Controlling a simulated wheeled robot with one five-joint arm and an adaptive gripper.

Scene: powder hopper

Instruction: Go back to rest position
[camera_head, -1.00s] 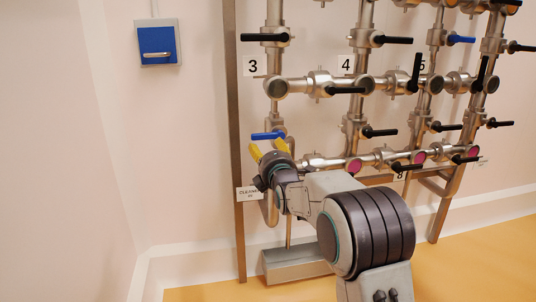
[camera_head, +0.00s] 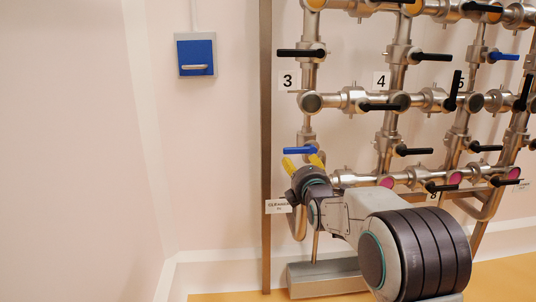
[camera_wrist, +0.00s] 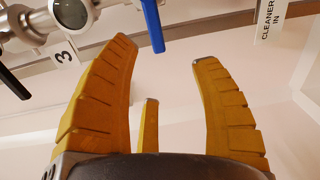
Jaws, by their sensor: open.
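My gripper (camera_head: 302,163) has yellow fingers and is in front of the lower left of the pipe rack, just under a blue valve handle (camera_head: 299,150). In the wrist view my gripper (camera_wrist: 165,55) is open, with its fingers spread and nothing between them. The blue handle (camera_wrist: 152,22) shows there beyond the left fingertip, and I see no finger closed on it. Whether a finger touches it I cannot tell.
The steel pipe rack (camera_head: 266,120) carries several black-handled valves (camera_head: 302,53) and number labels (camera_head: 288,81). A "CLEANER IN" label (camera_wrist: 271,20) is near my gripper. A blue wall box (camera_head: 196,55) hangs on the left. The wall at left is bare.

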